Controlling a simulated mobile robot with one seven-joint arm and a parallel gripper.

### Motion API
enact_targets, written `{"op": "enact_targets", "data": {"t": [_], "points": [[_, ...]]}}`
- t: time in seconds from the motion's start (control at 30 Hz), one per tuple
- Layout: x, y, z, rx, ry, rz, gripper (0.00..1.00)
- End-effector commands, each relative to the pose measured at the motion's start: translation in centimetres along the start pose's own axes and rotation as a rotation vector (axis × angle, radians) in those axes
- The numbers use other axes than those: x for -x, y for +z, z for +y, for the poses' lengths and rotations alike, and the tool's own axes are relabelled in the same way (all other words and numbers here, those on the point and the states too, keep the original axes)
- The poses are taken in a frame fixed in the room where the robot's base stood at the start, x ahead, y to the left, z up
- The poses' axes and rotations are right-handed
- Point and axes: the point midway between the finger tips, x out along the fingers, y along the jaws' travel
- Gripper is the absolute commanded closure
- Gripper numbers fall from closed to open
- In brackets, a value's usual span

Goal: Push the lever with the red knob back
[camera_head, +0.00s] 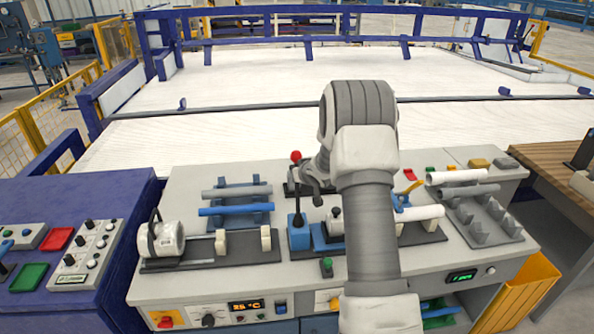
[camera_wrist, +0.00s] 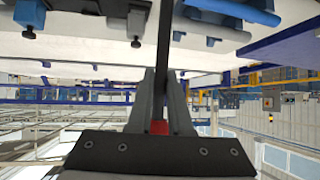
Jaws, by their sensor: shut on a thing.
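The lever's red knob (camera_head: 295,156) stands at the top of a thin dark shaft (camera_head: 297,201) rising from a blue base (camera_head: 298,237) on the console. My gripper (camera_head: 309,182) is at the upper part of the lever, partly hidden by my own wrist in the head view. In the wrist view, my gripper's two grey fingers (camera_wrist: 164,75) close on the dark shaft (camera_wrist: 165,25) from both sides. The red knob (camera_wrist: 159,127) shows between the fingers near the palm. The shaft looks about upright in the head view.
Left of the lever are grey and blue pipes (camera_head: 237,209) on a rack and a white cylindrical clamp (camera_head: 165,238). White pipes (camera_head: 456,176) and a grey rack (camera_head: 484,220) are at the right. Behind the console is a broad white conveyor surface (camera_head: 250,130).

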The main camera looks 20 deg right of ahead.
Motion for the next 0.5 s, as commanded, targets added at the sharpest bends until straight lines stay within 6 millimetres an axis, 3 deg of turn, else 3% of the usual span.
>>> {"op": "enact_targets", "data": {"t": [0.47,0.5], "points": [[-0.1,-0.37,0.13,-0.002,0.001,0.003,1.0],[-0.1,-0.39,0.14,-0.002,0.001,0.003,0.75]]}}
